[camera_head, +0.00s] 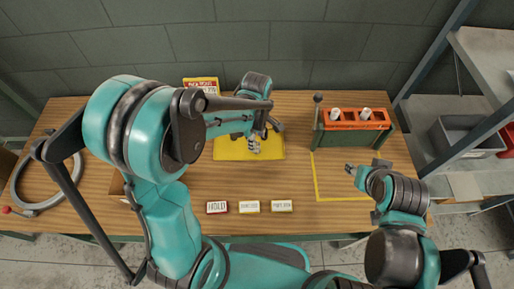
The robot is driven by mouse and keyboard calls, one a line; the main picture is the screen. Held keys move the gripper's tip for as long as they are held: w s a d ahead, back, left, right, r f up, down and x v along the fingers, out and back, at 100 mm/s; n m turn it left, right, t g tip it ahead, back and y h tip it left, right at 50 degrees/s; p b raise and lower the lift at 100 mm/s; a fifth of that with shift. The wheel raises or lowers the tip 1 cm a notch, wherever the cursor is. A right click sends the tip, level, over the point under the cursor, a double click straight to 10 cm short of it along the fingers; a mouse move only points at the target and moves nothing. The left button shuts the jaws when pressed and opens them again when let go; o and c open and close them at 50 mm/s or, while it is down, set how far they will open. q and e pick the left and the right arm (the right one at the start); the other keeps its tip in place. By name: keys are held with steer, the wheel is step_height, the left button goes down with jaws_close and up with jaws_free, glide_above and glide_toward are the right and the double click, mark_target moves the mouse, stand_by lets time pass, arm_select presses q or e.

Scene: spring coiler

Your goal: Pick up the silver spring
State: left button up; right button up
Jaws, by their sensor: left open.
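A small silvery piece (254,147), which looks like the silver spring, is on the yellow mat (230,152) in the middle of the table. It is too small to make out its coils. My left gripper (262,137) is over the mat, right at this piece, with its jaws open. I cannot tell whether the fingers touch the piece, as the arm and hand partly cover it. My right gripper (350,170) is away to the right, above the yellow-outlined area; its jaws are too small to read.
A green stand with an orange top (352,119) is at the back right. Several small labels (249,207) line the front edge. A metal ring (40,186) lies at the left. A grey shelf (486,60) with a bin is at the right. The outlined area (333,185) looks clear.

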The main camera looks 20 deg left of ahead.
arm_select(q)
step_height(320, 180, down, 5)
steer(key=shift+r+b, duration=0.1)
steer(key=shift+b, duration=0.65)
steer(key=shift+r, duration=0.1)
steer(key=shift+c, duration=0.4)
jaws_close()
